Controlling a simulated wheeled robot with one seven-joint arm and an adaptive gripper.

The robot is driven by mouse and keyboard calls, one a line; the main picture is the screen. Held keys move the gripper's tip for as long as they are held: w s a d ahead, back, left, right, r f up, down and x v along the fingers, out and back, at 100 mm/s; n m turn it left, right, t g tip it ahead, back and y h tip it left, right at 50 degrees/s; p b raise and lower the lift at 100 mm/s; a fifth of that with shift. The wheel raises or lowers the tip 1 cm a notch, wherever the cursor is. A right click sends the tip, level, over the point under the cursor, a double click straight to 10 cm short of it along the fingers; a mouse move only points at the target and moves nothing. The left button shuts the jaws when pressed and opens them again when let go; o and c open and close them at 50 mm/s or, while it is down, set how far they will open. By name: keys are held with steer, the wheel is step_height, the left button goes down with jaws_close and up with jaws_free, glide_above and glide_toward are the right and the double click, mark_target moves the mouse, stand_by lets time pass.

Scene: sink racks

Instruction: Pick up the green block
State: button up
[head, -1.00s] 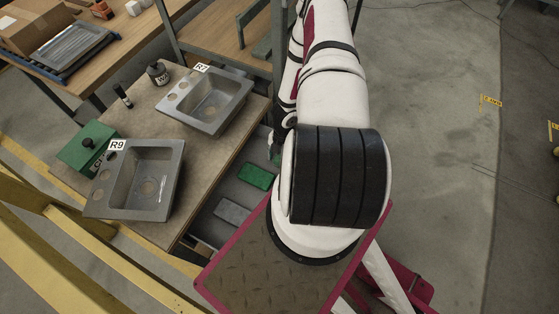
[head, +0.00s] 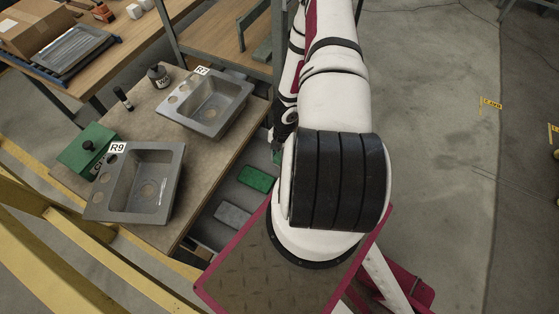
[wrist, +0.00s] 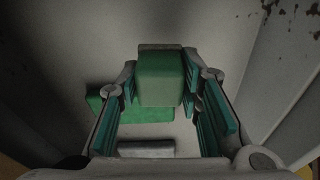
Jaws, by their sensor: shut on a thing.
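In the wrist view, my gripper (wrist: 160,88) is shut on a green block (wrist: 160,74), with the teal finger pads on either side of it. A second green block (wrist: 98,104) lies flat below and behind the held one, partly covered by it. It also shows in the head view (head: 258,178), lying in an open grey drawer or bin under the table. In the head view my gripper is mostly hidden behind my arm.
A grey block (wrist: 146,148) lies near the second green block; it also shows in the head view (head: 233,215). The drawer walls stand close on both sides. Above is a table (head: 150,118) with sinks marked R9 (head: 148,185) and R7 (head: 215,100), and a green box (head: 85,150).

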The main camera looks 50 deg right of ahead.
steer(key=s+a+p, duration=0.1)
steer(key=a, duration=0.5)
steer(key=a+p, duration=0.1)
steer(key=a, duration=0.5)
steer(key=s+a+p, duration=0.1)
steer(key=a, duration=0.4)
steer(key=shift+s+a, duration=0.3)
steer(key=shift+a, duration=0.1)
